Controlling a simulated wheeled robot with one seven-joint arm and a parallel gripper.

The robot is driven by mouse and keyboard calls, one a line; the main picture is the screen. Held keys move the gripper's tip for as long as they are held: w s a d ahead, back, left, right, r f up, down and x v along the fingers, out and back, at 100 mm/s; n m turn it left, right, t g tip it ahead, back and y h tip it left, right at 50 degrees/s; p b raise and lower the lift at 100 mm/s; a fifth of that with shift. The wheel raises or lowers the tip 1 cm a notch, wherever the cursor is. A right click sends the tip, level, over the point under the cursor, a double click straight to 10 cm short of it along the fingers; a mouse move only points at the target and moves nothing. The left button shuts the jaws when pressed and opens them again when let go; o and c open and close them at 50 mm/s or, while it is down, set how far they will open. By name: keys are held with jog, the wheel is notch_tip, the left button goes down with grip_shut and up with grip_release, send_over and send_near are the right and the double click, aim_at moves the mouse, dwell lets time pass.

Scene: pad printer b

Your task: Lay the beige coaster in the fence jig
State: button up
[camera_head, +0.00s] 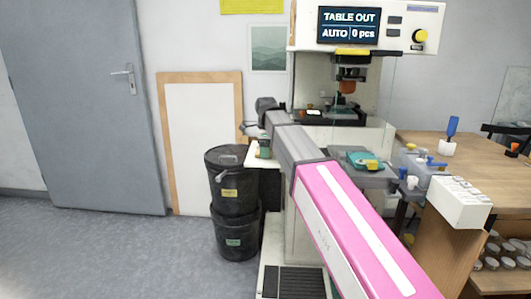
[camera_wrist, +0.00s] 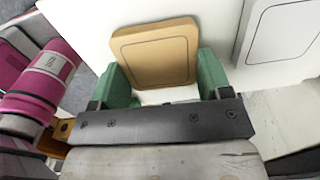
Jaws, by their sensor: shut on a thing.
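The beige coaster (camera_wrist: 157,52), a rounded square with a thin dark outline, is between the green fingers of my gripper (camera_wrist: 160,80) in the wrist view. The fingers press on its two sides. It lies on or just above a white surface (camera_wrist: 85,20); I cannot tell which. In the head view my gripper (camera_head: 262,149) is small, at the white shelf left of the machine, and the coaster cannot be made out. A teal fixture with a yellow part (camera_head: 368,160), probably the fence jig, sits on the machine's table at right of my arm.
A white-grey coaster (camera_wrist: 284,28) lies right of the beige one. The pad printer (camera_head: 345,85) stands behind, its screen reading TABLE OUT, AUTO, 0 pcs. A wooden bench (camera_head: 465,150) is at right.

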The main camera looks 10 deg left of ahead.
jog(key=r, duration=0.4)
jog(key=shift+s+a+r, duration=0.15)
jog(key=shift+s+a, duration=0.05)
jog(key=shift+s, duration=0.1)
jog(key=s+a+r, duration=0.6)
jog(key=s, duration=0.3)
jog(key=shift+a+r, duration=0.15)
jog(key=shift+r, duration=0.05)
